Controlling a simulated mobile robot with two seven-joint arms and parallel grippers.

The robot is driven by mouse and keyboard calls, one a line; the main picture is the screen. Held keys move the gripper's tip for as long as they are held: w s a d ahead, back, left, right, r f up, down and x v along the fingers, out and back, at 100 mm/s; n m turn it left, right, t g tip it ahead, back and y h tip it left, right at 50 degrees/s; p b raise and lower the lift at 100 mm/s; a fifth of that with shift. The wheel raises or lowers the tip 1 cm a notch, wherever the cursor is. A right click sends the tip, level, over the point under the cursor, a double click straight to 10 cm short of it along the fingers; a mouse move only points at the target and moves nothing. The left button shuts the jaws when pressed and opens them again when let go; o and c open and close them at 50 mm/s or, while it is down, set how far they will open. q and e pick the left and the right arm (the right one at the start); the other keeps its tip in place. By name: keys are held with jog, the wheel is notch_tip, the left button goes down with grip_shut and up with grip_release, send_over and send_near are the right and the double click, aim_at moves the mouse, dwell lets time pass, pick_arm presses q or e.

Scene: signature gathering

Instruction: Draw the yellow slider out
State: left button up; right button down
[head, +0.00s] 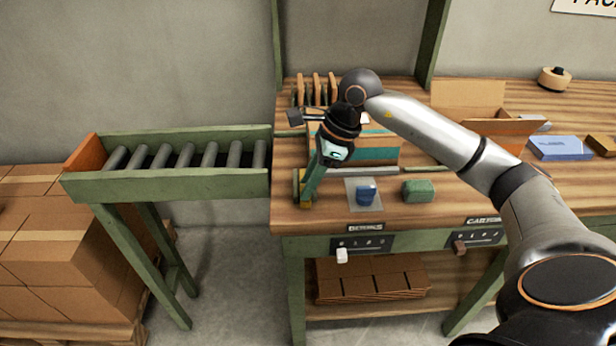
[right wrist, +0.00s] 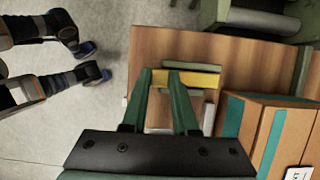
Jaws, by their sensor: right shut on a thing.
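The yellow slider (right wrist: 190,79) is a short yellow bar near the left end of the wooden bench top. In the head view a narrow strip of yellow (head: 302,188) shows beside my green fingers. My right gripper (head: 308,198) reaches down to the bench's front left corner. In the right wrist view its two fingertips (right wrist: 160,76) are shut on the left part of the slider, which sticks out past them to the right. The fingers hide part of it. My left gripper is not in the head view.
A teal-striped carton (head: 375,150) stands right behind my right gripper. A blue item on a grey pad (head: 366,194) and a green block (head: 418,190) lie to the right. A roller conveyor (head: 170,183) is at the left. The open box (head: 468,95) is farther right.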

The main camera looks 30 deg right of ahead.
jog(key=shift+s+a, duration=0.15)
jog(key=shift+s, duration=0.05)
jog(key=shift+f, duration=0.1)
jog(key=c, duration=0.7)
grip_release()
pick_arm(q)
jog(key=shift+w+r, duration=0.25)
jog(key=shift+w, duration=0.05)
pick_arm(e)
jog(key=shift+r, duration=0.2)
jog(key=shift+d+r, duration=0.2)
jog(key=shift+r, duration=0.15)
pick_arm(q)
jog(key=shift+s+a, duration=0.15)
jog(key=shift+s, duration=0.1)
pick_arm(e)
jog(key=v, duration=1.1)
jog(key=shift+s+r, duration=0.15)
jog(key=shift+r, duration=0.05)
